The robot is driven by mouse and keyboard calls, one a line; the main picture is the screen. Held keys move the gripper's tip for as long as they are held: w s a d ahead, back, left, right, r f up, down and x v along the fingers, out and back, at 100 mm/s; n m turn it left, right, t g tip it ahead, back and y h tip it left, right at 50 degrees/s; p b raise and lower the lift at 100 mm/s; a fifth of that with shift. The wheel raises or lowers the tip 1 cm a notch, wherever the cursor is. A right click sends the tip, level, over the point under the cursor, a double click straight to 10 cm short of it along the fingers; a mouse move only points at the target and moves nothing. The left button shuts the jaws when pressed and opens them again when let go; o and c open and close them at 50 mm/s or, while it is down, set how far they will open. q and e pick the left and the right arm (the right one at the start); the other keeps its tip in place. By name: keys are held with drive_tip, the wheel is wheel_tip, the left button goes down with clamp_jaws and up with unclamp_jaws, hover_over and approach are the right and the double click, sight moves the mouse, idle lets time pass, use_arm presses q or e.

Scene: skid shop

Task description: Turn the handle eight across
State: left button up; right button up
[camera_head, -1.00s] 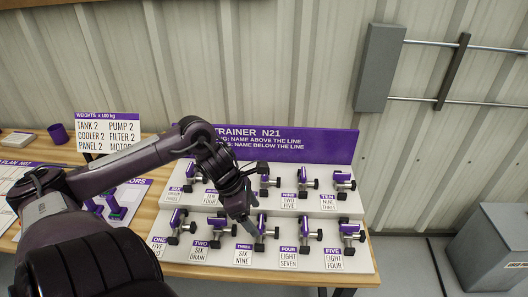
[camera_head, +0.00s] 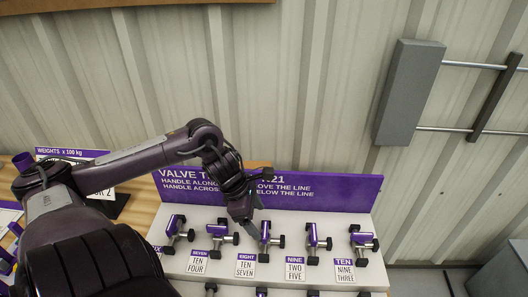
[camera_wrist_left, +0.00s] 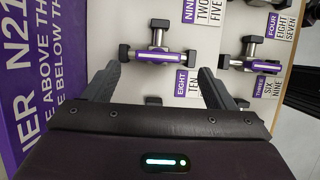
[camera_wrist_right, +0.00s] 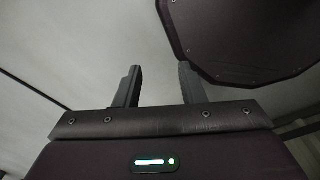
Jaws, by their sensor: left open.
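The eight valve has a purple handle (camera_head: 265,231) and black ends, in the upper row of the board, just right of its EIGHT label (camera_head: 245,265). The left wrist view shows this handle (camera_wrist_left: 160,55) lying lengthwise between the directions of my two fingers. My left gripper (camera_head: 245,214) is open and empty, above and slightly left of the eight valve in the head view. Its fingers (camera_wrist_left: 158,70) are apart, with the valve ahead of the gap; contact is not visible. My right gripper (camera_wrist_right: 160,70) is open and empty, facing a plain pale surface.
The seven valve (camera_head: 222,232) and nine valve (camera_head: 314,241) stand close on either side. The ten valve (camera_head: 363,243) is further right. A purple sign (camera_head: 320,190) rises behind the upper row. A lower row is partly cut off. A grey box (camera_head: 408,92) hangs on the wall.

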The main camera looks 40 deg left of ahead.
sight(265, 229)
use_arm(q)
drive_tip(key=x, duration=0.4)
drive_tip(key=shift+w+a+f, duration=0.1)
drive_tip(key=shift+w+f, duration=0.15)
drive_tip(key=shift+f, duration=0.25)
drive_tip(key=shift+d+f, duration=0.3)
drive_tip(key=shift+f, duration=0.05)
use_arm(e)
drive_tip(key=shift+w+a+r, duration=0.2)
drive_tip(key=shift+w+a, duration=0.55)
drive_tip(key=shift+w, duration=0.05)
use_arm(q)
drive_tip(key=shift+c, duration=1.3)
drive_tip(key=c, duration=0.7)
use_arm(e)
drive_tip(key=shift+s+d, duration=0.15)
drive_tip(key=shift+d, duration=0.3)
